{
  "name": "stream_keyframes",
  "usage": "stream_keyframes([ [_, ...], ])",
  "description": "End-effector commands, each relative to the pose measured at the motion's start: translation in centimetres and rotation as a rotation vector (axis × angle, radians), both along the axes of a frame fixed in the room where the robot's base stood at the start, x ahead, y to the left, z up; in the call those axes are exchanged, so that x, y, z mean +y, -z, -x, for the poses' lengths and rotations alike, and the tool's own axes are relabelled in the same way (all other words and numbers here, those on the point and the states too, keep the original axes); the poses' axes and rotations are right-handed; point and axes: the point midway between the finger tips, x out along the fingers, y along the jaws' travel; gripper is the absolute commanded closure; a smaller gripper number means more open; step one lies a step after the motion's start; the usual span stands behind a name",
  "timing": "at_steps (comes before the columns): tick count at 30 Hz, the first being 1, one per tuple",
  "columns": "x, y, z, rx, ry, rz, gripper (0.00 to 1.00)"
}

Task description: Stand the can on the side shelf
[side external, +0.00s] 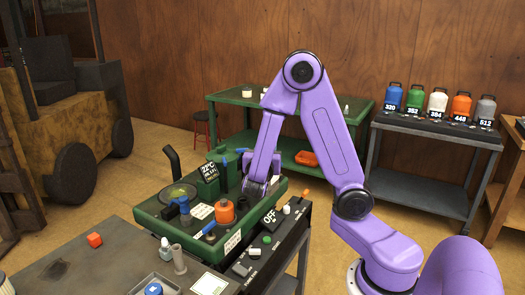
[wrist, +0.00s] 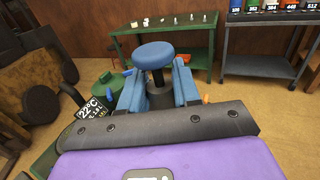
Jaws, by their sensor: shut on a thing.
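My gripper (side external: 256,188) is low over the green machine (side external: 150,208) in the side external view. In the wrist view its blue fingers (wrist: 157,95) are shut on a dark piece with a round blue top (wrist: 153,54) on a black stem. The side external view does not show this piece clearly, and I cannot tell whether it is the can or whether it is clear of the machine. An orange round part with a dark top (side external: 225,211) stands on the machine, left of my gripper.
A black control panel marked OFF (side external: 269,216) runs along the machine's right side. A grey bench (side external: 70,270) with small parts is in front. A green table (side external: 285,97) stands behind. A grey shelf unit (side external: 425,128) at back right carries several numbered coloured containers; its lower shelf looks clear.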

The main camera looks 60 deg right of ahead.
Motion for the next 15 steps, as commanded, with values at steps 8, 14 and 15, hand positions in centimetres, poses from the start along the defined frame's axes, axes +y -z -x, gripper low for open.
stream_keyframes([
  [8, 0.4, -0.1, 0.3, -0.002, -0.004, 0.004, 1.00],
  [14, 4.2, 1.1, 0.2, 0.003, -0.063, 0.006, 1.00],
  [15, 5.5, 1.5, 0.3, 0.003, -0.084, 0.006, 1.00],
])
